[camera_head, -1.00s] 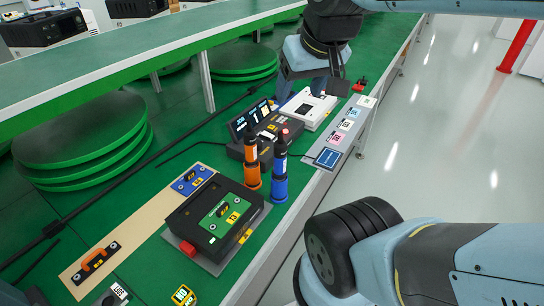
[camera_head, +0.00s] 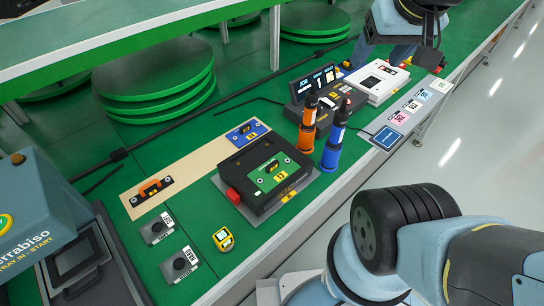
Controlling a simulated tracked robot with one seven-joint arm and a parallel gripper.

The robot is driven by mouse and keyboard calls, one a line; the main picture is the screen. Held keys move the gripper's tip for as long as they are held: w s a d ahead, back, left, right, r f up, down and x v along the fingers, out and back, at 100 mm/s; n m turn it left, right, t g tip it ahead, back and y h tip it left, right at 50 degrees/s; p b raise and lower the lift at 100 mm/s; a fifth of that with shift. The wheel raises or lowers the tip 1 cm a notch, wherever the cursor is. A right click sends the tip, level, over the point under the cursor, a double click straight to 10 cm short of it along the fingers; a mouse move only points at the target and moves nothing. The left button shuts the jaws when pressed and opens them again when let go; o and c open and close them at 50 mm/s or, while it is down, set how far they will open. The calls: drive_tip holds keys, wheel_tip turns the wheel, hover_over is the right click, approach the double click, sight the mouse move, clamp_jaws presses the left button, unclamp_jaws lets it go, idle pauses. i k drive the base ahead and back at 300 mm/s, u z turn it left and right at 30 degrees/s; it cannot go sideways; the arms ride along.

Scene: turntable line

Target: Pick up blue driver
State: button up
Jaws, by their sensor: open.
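The blue driver (camera_head: 333,144) stands upright on the green bench, blue at its base with a dark upper part. The orange driver (camera_head: 307,128) stands upright just left of it, with a small gap between them. My gripper (camera_head: 400,55) is at the upper right, beyond the drivers and over the far end of the white device. It is apart from both drivers. Its fingers are partly hidden and show only in part.
A black fixture (camera_head: 235,175) with a green plate sits left of the drivers. Behind them are a black display unit (camera_head: 320,86) and a white box (camera_head: 373,84). A grey strip with cards (camera_head: 407,122) runs along the right edge. A yellow gadget (camera_head: 223,239) lies in front.

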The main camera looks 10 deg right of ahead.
sight(341, 116)
drive_tip(key=z, duration=1.35)
drive_tip(key=i, duration=0.1)
drive_tip(key=u, duration=2.8)
drive_tip(key=k, duration=1.1)
drive_tip(key=u, duration=0.2)
